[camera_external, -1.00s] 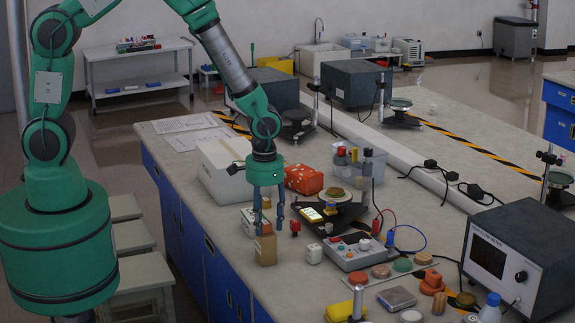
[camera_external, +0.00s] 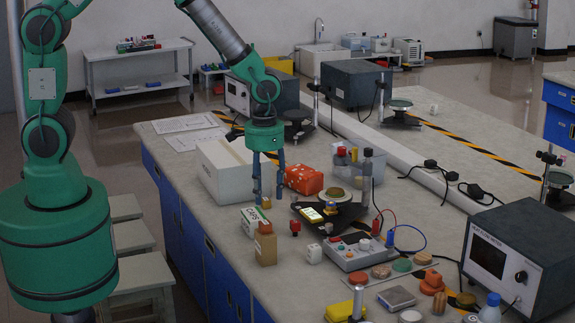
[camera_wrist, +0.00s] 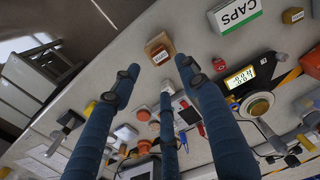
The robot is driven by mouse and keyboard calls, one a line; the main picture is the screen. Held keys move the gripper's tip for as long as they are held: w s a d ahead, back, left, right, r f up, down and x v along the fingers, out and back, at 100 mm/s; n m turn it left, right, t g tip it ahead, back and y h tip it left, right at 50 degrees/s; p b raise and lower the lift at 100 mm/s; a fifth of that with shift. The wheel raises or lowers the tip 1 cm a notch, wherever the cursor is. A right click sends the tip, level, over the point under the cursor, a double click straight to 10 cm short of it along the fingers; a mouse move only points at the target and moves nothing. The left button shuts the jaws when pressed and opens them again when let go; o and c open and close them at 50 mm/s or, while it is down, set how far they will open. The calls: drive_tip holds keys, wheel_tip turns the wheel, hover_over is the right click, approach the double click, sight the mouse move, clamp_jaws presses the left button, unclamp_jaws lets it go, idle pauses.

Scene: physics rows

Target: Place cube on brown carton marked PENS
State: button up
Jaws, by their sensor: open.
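A brown carton (camera_external: 265,251) stands upright near the left edge of the bench; its small label is too small to read. A small brown cube (camera_external: 265,228) appears to rest on its top. In the wrist view the cube (camera_wrist: 156,41) shows from above, over the carton's labelled face (camera_wrist: 160,58). My gripper (camera_external: 269,195) is open and empty, higher than the carton and behind it, apart from both. In the wrist view its fingers (camera_wrist: 158,70) are spread with nothing between them.
A white box marked CAPS (camera_wrist: 236,12) stands close behind the carton. A small orange block (camera_wrist: 292,15) lies past it. A large white box (camera_external: 222,172), an orange-red packet (camera_external: 304,179), a scale and a control box (camera_external: 352,253) are nearby.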

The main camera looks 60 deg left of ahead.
drive_tip(key=shift+r, duration=1.45)
drive_tip(key=shift+r, duration=0.1)
drive_tip(key=s+a+r+t, duration=0.1)
drive_tip(key=s+a+r, duration=0.2)
drive_tip(key=r, duration=0.4)
drive_tip(key=s+a+r+t, duration=0.1)
drive_tip(key=s+a+r, duration=0.15)
drive_tip(key=r, duration=0.45)
drive_tip(key=s+a+r+t, duration=0.1)
drive_tip(key=s+a+r, duration=0.15)
drive_tip(key=r, duration=0.45)
drive_tip(key=s+a+r+t, duration=0.1)
drive_tip(key=s+a+r, duration=0.1)
drive_tip(key=s, duration=0.3)
drive_tip(key=s+a+r, duration=0.1)
drive_tip(key=s+r, duration=0.4)
drive_tip(key=s, duration=0.1)
drive_tip(key=s+a+r+m+t, duration=0.1)
drive_tip(key=s+a+r, duration=0.1)
drive_tip(key=s, duration=0.4)
drive_tip(key=shift+a+r+t, duration=0.3)
drive_tip(key=shift+a+r, duration=0.05)
drive_tip(key=shift+r, duration=0.3)
drive_tip(key=shift+w, duration=0.1)
